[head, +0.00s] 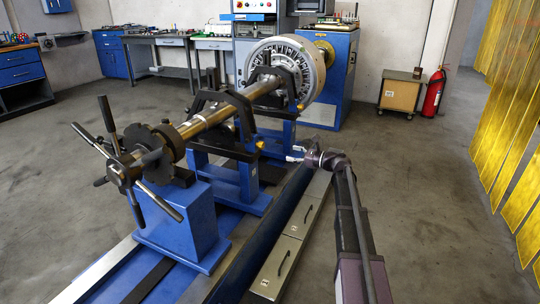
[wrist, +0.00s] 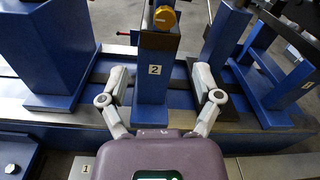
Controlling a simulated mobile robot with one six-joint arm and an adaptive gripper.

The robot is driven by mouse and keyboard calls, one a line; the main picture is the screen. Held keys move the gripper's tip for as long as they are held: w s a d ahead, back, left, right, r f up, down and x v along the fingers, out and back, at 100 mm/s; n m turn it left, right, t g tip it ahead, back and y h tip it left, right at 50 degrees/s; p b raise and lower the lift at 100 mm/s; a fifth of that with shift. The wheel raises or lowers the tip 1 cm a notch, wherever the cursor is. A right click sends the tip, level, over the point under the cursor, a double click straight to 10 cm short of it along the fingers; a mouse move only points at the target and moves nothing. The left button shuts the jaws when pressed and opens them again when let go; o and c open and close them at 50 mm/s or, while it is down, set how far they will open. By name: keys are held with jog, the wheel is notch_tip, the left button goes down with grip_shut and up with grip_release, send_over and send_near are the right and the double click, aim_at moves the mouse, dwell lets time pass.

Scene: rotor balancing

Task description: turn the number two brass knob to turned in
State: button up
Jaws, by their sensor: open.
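The number two brass knob (wrist: 164,18) is a round yellow knob at the top of a narrow blue post with a "2" plate (wrist: 154,70), at the top middle of the wrist view. A brass knob (head: 260,144) on the middle stand in the head view appears to be the same one. My gripper (wrist: 162,78) is open and empty, its two fingers apart on either side of the post in the picture. The knob lies beyond the fingertips and is not between them. In the head view my gripper (head: 292,153) is to the right of the stand.
A long shaft (head: 205,120) with a large rotor (head: 285,72) lies across blue stands. Another brass knob (head: 301,106) is on the farther stand. Blue pedestals (wrist: 58,55) flank the post. Grey drawers (head: 290,250) run along the bed.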

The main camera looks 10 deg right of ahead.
jog(key=s+a+r+n+g+h+p, duration=0.3)
jog(key=s+p, duration=0.6)
jog(key=p, duration=0.3)
jog(key=s+a+r+n+g+h+p, duration=0.3)
jog(key=s+a+r+n+p, duration=0.5)
jog(key=p, duration=0.4)
jog(key=s+a+n+g, duration=0.1)
jog(key=a+n, duration=0.1)
jog(key=shift+s+n+g, duration=0.3)
jog(key=shift+s+g, duration=0.1)
jog(key=shift+s, duration=0.1)
dwell(0.6)
jog(key=s+d+f+n+g+h, duration=0.15)
jog(key=s+n+h, duration=0.3)
jog(key=s, duration=0.45)
jog(key=s+d+f+n+g+h, duration=0.1)
jog(key=s+f+n+g+h, duration=0.1)
jog(key=s+n+h, duration=0.45)
notch_tip(320, 180, up, 20)
jog(key=s+m+y+p, duration=0.1)
jog(key=y+p, duration=0.2)
jog(key=p, duration=1.8)
jog(key=shift+s+a, duration=0.2)
jog(key=shift+s, duration=0.15)
